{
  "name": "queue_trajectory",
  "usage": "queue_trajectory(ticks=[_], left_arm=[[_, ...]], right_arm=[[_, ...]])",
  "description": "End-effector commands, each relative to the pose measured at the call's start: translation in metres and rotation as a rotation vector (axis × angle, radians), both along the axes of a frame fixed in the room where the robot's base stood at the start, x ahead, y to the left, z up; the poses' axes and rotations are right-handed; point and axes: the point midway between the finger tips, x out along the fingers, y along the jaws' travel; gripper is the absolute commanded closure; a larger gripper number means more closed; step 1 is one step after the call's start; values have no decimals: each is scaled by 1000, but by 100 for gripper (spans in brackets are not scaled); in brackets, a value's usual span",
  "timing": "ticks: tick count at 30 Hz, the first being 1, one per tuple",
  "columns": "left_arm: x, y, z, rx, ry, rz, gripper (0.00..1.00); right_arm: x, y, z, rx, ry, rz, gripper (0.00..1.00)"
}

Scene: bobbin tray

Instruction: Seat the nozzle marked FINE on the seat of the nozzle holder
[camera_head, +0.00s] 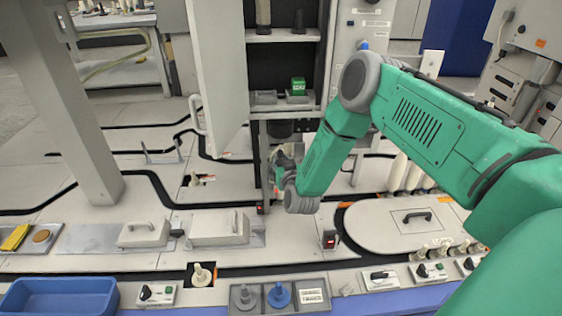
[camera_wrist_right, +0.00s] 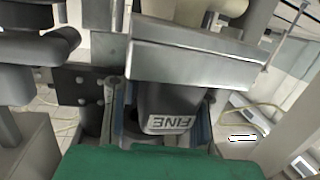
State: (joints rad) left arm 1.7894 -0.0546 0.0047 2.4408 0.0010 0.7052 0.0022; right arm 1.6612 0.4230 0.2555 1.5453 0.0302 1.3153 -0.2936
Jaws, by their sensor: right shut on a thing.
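My right gripper (camera_head: 281,168) reaches in below the open cabinet, partly hidden by its own wrist in the head view. In the right wrist view its fingers are shut on either side of a dark grey nozzle with a white FINE label (camera_wrist_right: 170,123); the lettering appears upside down. A pale grey block (camera_wrist_right: 195,50) sits directly above the nozzle in that view, and its edge hides the nozzle's far end. I cannot tell whether they touch or whether the block is part of the nozzle holder. The holder's seat is not clearly visible. My left gripper is not in view.
The open cabinet door (camera_head: 218,75) stands left of my forearm. A tray (camera_head: 262,311) at the front holds a grey piece (camera_head: 243,298) and a blue piece (camera_head: 279,295). A blue bin (camera_head: 60,281) lies front left.

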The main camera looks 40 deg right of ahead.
Motion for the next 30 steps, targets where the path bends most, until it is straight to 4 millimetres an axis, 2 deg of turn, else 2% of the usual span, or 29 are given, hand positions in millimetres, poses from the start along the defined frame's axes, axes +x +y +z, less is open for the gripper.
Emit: queue_trajectory(ticks=[8,22,23,24,30], left_arm=[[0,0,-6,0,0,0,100],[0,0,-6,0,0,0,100],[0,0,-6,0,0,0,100],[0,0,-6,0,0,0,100],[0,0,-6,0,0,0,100]], right_arm=[[0,0,-8,0,0,0,100],[0,0,-8,0,-1,0,100],[0,0,-8,0,-1,0,69],[0,0,-8,0,-1,0,55],[0,0,-8,0,0,0,55]])
